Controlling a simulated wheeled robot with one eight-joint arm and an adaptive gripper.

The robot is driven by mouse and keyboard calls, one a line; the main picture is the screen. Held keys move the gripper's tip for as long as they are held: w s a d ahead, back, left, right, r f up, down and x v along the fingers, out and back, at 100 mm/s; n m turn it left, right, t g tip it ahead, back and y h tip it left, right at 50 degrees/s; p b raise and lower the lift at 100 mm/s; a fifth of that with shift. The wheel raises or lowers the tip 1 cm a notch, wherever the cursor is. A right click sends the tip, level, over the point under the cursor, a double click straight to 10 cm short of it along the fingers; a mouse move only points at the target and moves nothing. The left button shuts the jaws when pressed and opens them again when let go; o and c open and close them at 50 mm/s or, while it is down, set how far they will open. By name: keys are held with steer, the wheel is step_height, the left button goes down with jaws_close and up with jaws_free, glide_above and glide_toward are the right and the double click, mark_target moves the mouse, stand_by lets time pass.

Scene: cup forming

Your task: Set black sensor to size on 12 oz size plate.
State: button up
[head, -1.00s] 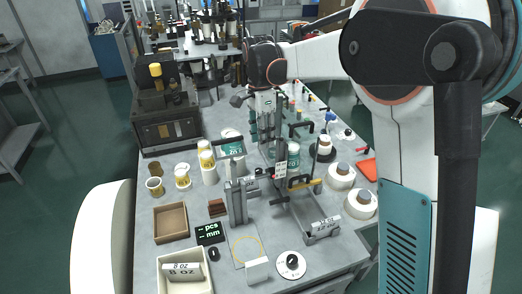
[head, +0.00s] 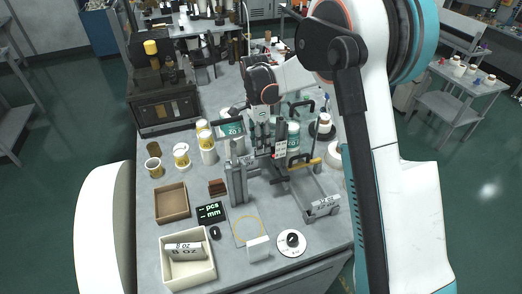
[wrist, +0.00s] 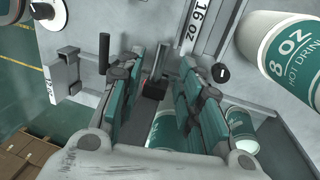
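My gripper (head: 262,140) is over the measuring fixture in the middle of the table. In the wrist view my gripper (wrist: 157,82) has its teal-padded fingers wide apart. A small black block with a reddish part, which looks like the black sensor (wrist: 154,88), shows between and beyond the fingers; no contact is visible. In the head view the arm and fixture parts make the sensor hard to pick out. The size plate marked 12 OZ (head: 325,202) is at the front right end of the fixture. A plate marked 16 OZ (wrist: 194,27) shows in the wrist view.
A large 8 OZ cup (wrist: 291,60) is close to the right finger in the wrist view. Upright grey posts (head: 238,185) stand left of the gripper. A white tray (head: 206,271) with an 8 OZ plate, a brown box (head: 171,216) and a black display (head: 211,212) lie at front left.

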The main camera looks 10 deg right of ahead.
steer(key=shift+s+f, duration=0.15)
steer(key=shift+f, duration=0.65)
steer(key=shift+s+f, duration=0.15)
steer(key=shift+f, duration=0.65)
jaws_close()
steer(key=shift+r, duration=1.35)
jaws_free()
